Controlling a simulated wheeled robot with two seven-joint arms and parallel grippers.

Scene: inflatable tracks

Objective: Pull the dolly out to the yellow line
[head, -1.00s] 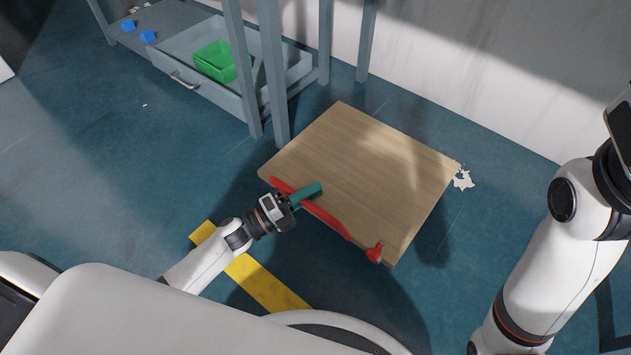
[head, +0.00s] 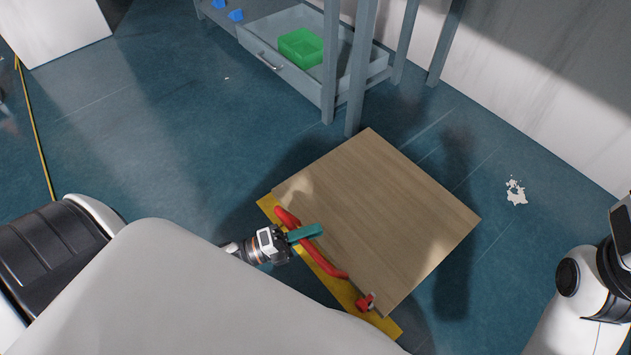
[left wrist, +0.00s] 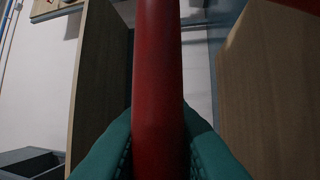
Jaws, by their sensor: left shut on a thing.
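The dolly has a flat, square wooden deck (head: 385,215) with a red handle (head: 325,262) along its near edge. My left gripper (head: 306,233) has teal fingers shut on the red handle. In the left wrist view the red bar (left wrist: 157,90) stands between the two teal fingers. My right gripper is out of the picture; only part of that arm shows at the right edge.
A grey metal rack (head: 330,60) stands behind the dolly, with an open drawer (head: 270,62) holding a green bin (head: 302,47). Blue pieces (head: 236,15) lie on its shelf. A white patch (head: 516,191) marks the floor at right.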

